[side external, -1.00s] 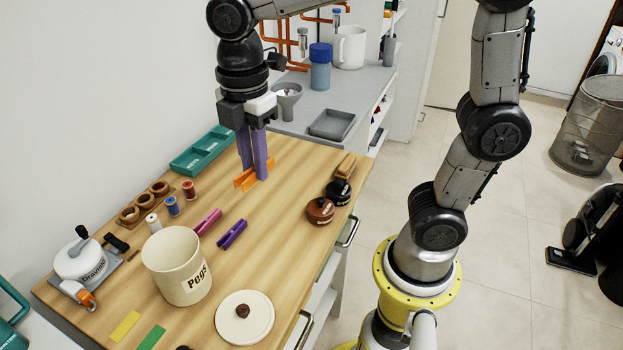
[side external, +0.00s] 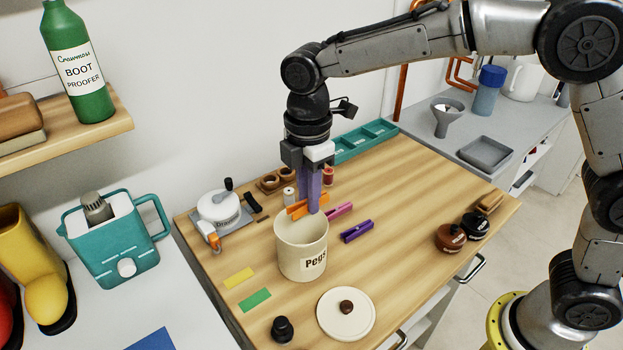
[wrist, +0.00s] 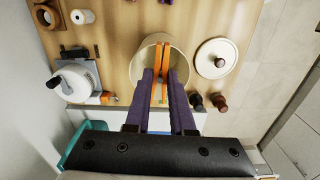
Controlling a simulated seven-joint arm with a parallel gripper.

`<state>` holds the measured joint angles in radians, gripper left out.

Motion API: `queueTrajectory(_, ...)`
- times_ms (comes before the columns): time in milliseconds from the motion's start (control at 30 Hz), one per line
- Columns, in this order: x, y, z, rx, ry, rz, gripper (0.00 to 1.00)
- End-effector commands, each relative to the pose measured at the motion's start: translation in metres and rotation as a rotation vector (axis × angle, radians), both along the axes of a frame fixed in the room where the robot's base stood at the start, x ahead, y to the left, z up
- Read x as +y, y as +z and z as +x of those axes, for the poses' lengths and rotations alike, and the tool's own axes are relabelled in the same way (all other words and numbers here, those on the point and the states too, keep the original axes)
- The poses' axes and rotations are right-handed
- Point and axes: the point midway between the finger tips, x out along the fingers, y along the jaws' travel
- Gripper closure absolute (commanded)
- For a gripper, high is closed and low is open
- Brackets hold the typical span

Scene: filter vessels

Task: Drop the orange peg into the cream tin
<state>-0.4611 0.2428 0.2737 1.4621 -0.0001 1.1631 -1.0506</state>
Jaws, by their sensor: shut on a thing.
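The orange peg (side external: 297,211) is held between the purple fingers of my gripper (side external: 312,207). In the wrist view the peg (wrist: 159,65) lies lengthwise between the fingertips, over the tin's opening. The cream tin (side external: 301,262), labelled "Pegs", stands upright and open on the wooden table. The peg and fingertips are at the tin's far rim in the side view; I cannot tell whether the peg's lower end is below the rim. The tin (wrist: 143,50) surrounds the peg in the wrist view. The tin's floor is hidden in the side view.
A pink peg (side external: 339,211) and a purple peg (side external: 357,231) lie right of the tin. The tin's lid (side external: 346,314) lies in front. A white round dispenser (side external: 218,207) stands behind left. Dark-lidded jars (side external: 451,237) stand at right. The table's right middle is clear.

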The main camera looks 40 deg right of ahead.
Motion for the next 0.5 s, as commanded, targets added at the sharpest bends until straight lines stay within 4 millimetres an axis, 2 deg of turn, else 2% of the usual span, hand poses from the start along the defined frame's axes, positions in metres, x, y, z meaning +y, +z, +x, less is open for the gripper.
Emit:
queueTrajectory(200, 0.0, -0.021, 0.0, 0.002, 0.0, -0.001, 1.0)
queueTrajectory(500, 0.0, -0.028, 0.0, 0.0, 0.0, 0.0, 1.0)
